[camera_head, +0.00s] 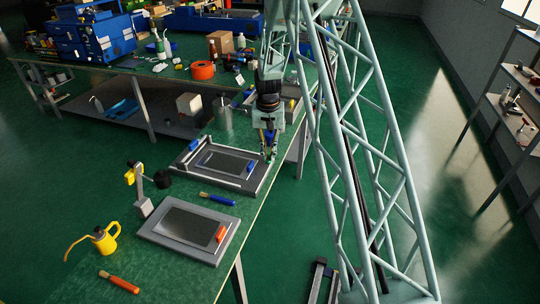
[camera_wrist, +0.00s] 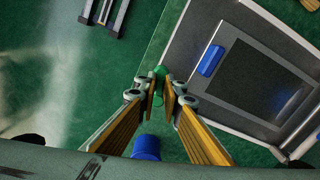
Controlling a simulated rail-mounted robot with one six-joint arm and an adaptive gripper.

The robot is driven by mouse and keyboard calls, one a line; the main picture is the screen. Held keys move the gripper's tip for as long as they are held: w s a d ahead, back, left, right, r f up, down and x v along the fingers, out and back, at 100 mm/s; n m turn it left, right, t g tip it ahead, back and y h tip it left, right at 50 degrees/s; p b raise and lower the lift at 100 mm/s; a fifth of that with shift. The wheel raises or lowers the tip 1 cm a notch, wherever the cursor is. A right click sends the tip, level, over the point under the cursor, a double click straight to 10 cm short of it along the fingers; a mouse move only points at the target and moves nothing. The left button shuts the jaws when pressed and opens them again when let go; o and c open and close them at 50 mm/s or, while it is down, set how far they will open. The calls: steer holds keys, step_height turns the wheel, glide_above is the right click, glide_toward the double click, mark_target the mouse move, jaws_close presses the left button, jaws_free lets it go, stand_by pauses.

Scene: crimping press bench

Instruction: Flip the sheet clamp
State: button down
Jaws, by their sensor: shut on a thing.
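My gripper (camera_head: 270,156) points down at the right edge of the farther grey press tray (camera_head: 186,164). In the wrist view its fingertips (camera_wrist: 160,90) are closed together on a small green piece (camera_wrist: 160,73) beside the tray's rim (camera_wrist: 178,55). A blue round-ended part (camera_wrist: 146,147) shows between the fingers, nearer my palm; how it joins the green piece is hidden. A dark sheet (camera_wrist: 256,80) lies in the tray, with a blue block (camera_wrist: 211,61) at its edge. I cannot tell which of these parts is the sheet clamp.
A nearer tray (camera_head: 187,227) has an orange block (camera_head: 221,233). A blue-handled tool (camera_head: 217,199), an orange-handled tool (camera_head: 119,282), a yellow oil can (camera_head: 104,240) and a lamp-like stand (camera_head: 142,190) are on the green bench. Open floor lies right of the bench edge.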

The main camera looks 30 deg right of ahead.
steer(key=shift+w+a+m, duration=0.2)
steer(key=shift+m, duration=0.65)
steer(key=shift+w+a+m, duration=0.15)
steer(key=shift+m, duration=0.7)
steer(key=c, duration=2.7)
jaws_free()
steer(key=shift+c, duration=0.2)
steer(key=shift+r, duration=0.1)
step_height(320, 180, up, 12)
